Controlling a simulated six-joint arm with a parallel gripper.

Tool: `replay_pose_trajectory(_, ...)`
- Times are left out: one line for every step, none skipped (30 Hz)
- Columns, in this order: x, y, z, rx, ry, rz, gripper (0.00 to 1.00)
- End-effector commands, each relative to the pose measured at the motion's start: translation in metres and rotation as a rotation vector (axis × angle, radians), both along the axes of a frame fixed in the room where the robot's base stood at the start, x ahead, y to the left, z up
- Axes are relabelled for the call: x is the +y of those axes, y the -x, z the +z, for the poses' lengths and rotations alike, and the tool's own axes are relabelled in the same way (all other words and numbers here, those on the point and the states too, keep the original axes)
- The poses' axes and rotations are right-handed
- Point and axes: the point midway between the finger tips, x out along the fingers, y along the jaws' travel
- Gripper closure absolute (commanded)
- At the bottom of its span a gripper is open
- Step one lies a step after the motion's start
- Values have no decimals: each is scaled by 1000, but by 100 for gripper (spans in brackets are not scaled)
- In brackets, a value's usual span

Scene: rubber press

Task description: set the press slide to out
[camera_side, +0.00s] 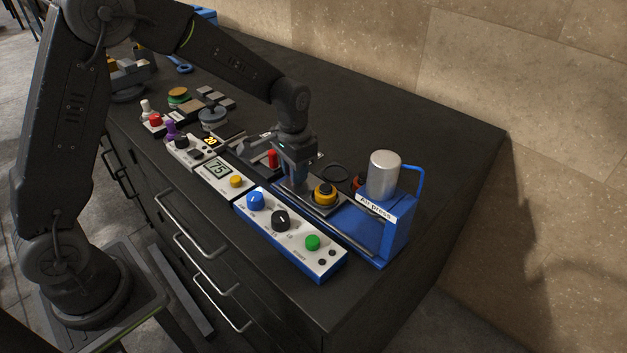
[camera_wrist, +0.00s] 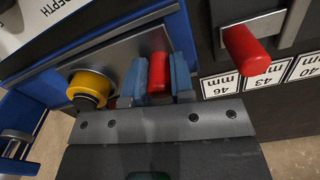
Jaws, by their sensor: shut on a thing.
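The press slide is a grey metal plate (camera_wrist: 118,58) on a blue base; it also shows in the side view (camera_side: 328,209). A round yellow part with a dark centre (camera_wrist: 88,88) sits on the plate, and it shows in the side view (camera_side: 325,193). My gripper (camera_wrist: 157,78) has its blue fingers on both sides of the red slide handle (camera_wrist: 158,66) and is shut on it. In the side view my gripper (camera_side: 297,180) is low over the left end of the plate and hides the handle. The plate's yellow part is left of the air press cylinder (camera_side: 384,174).
A second red handle (camera_wrist: 245,48) stands beside labels marked 46, 43 and 40 mm. A blue-edged control box (camera_side: 290,236) with knobs and a green button is in front of the press. A box reading 75 (camera_side: 221,175) is to its left. Bare countertop (camera_side: 445,140) lies behind the press.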

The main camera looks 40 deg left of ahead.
Motion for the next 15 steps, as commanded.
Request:
replay_pose_trajectory(4, -1, 1, -4, -2, 1, 100)
replay_pose_trajectory(5, -1, 1, -4, -2, 1, 100)
replay_pose_trajectory(6, -1, 1, -4, -3, 0, 100)
replay_pose_trajectory(6, -1, 1, -4, -3, 0, 100)
replay_pose_trajectory(6, -1, 1, -4, -3, 0, 100)
replay_pose_trajectory(7, -1, 1, -4, -4, 0, 100)
replay_pose_trajectory(7, -1, 1, -4, -4, 0, 100)
replay_pose_trajectory(7, -1, 1, -4, -5, 0, 100)
replay_pose_trajectory(7, -1, 1, -4, -5, 0, 100)
replay_pose_trajectory(7, -1, 1, -4, -6, 0, 100)
replay_pose_trajectory(7, -1, 1, -4, -6, 0, 74)
replay_pose_trajectory(7, -1, 1, -4, -6, 0, 70)
replay_pose_trajectory(7, -1, 1, -4, -5, 0, 68)
replay_pose_trajectory(7, -1, 1, -4, -5, 0, 65)
replay_pose_trajectory(7, -1, 1, -3, -5, 0, 61)
